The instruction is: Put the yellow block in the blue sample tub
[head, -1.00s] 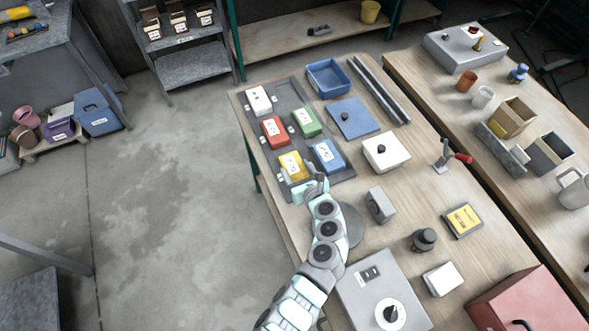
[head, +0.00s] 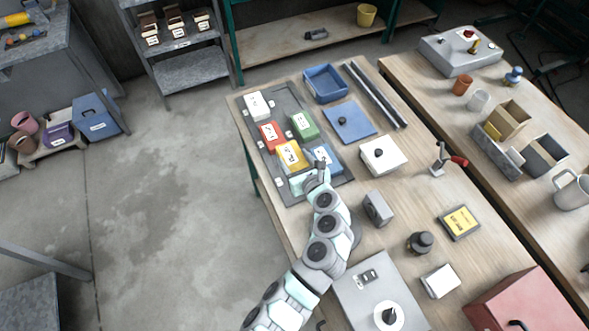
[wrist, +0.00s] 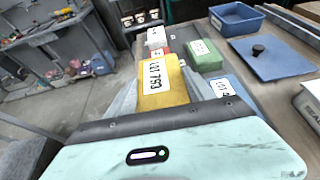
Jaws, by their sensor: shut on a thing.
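The yellow block (head: 291,155) has a white label with dark print. It is held in my gripper (head: 309,173), above the grey tray (head: 345,182). In the wrist view the yellow block (wrist: 163,82) stands between my two grey fingers (wrist: 163,95), label showing. My gripper is shut on it. The blue sample tub (head: 329,97) stands open and empty at the far end of the bench; it also shows at the top of the wrist view (wrist: 240,27). Its flat blue lid with a black knob (head: 348,124) lies in front of it.
White (head: 256,104), red (head: 270,136), green (head: 304,124) and blue (head: 326,157) blocks are on the tray. Dark rails (head: 376,95) lie right of the tub.

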